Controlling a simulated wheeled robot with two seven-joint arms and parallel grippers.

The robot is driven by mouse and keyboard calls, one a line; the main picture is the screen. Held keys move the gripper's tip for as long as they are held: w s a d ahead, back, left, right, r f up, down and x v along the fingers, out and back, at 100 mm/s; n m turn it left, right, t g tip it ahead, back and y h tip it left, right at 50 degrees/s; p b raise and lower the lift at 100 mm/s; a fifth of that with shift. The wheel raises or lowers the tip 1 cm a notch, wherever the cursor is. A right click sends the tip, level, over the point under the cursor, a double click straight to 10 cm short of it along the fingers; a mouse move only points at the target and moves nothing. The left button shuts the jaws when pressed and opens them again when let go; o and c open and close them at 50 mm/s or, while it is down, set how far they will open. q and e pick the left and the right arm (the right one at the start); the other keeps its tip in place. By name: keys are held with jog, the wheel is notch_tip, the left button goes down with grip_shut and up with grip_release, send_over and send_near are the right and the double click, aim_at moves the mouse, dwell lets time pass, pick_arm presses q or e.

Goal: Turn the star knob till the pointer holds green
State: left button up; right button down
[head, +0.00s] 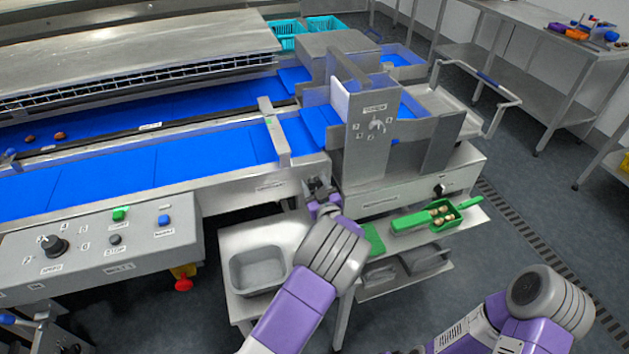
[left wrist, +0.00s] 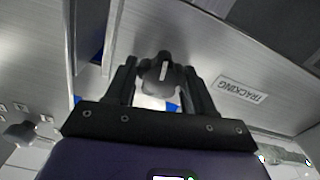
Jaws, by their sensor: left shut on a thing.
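The star knob (left wrist: 160,74) is dark with a white mark on its face. It shows in the left wrist view, beside a plate labelled TRACKING (left wrist: 240,90). My left gripper (left wrist: 158,88) is shut on the knob, one finger on each side. In the head view my left gripper (head: 319,188) is at the front end of the lower blue belt, and it hides the knob there. A small green mark (head: 268,121) shows on a metal bracket over that belt; I cannot make out a pointer. My right arm is at the lower right, its gripper outside the picture.
A panel with a dial (head: 376,125) stands right of the belt's end. A control box (head: 100,245) with knob and buttons is at the left. Below the gripper, a shelf holds a grey tub (head: 258,270), and a green scoop (head: 437,215) with dates lies to the right.

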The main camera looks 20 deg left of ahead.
pick_arm(q)
jog(key=o, duration=1)
jog(key=shift+c, duration=0.2)
jog(key=shift+d, duration=0.1)
jog(key=p+v, duration=0.1)
jog(key=v, duration=0.6)
jog(key=shift+s, duration=0.25)
jog(key=shift+d, duration=0.1)
